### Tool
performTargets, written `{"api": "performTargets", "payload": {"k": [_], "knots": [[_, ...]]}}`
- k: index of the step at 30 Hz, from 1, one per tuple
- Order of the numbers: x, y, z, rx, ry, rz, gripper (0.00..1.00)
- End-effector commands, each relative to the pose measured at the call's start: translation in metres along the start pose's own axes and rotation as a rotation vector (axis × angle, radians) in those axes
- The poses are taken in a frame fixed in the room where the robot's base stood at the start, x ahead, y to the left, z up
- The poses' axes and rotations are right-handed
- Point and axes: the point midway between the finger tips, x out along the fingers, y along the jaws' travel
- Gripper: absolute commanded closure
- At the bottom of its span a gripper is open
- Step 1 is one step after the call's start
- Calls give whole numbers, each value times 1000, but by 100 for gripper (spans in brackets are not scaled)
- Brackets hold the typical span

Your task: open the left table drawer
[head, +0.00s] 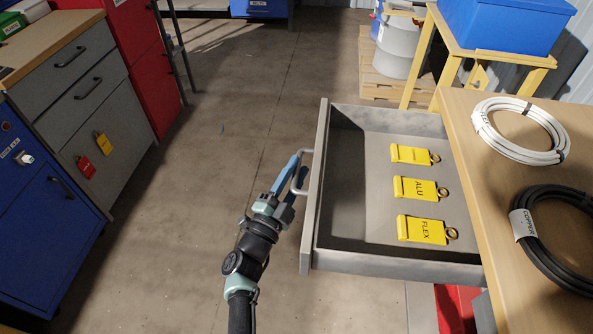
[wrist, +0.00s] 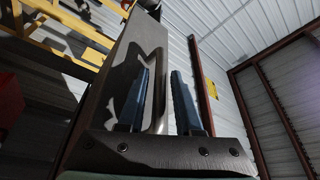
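The grey table drawer (head: 355,258) stands well out from the wooden table (head: 468,170) in the head view, its inside open to view. Three yellow tags lie in it: a FLEX tag (head: 422,230), an ALU tag (head: 415,188) and one (head: 410,154) with unclear print. The drawer's handle (head: 303,172) is on its front, at the left. My gripper (head: 297,168) is at this handle. In the wrist view the two blue fingers (wrist: 162,82) stand apart, with the pale handle bar (wrist: 159,118) between them; gaps show on both sides.
A white cable coil (head: 490,140) and a black cable coil (head: 530,225) lie on the table. A yellow stand (head: 500,55) with a blue bin (head: 510,20) is behind it. Grey drawers (head: 85,90) and a blue cabinet (head: 40,215) line the left. The floor between is clear.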

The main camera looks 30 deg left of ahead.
Motion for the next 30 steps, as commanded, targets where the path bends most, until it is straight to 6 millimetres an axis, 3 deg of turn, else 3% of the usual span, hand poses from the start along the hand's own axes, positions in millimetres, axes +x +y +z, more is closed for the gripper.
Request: {"api": "performTargets", "payload": {"k": [10, 14, 30], "knots": [[0, 0, -1, 0, 1, 0, 53], [-9, -1, 0, -1, -1, 0, 53], [-114, -1, 0, -1, -2, -1, 53]]}}
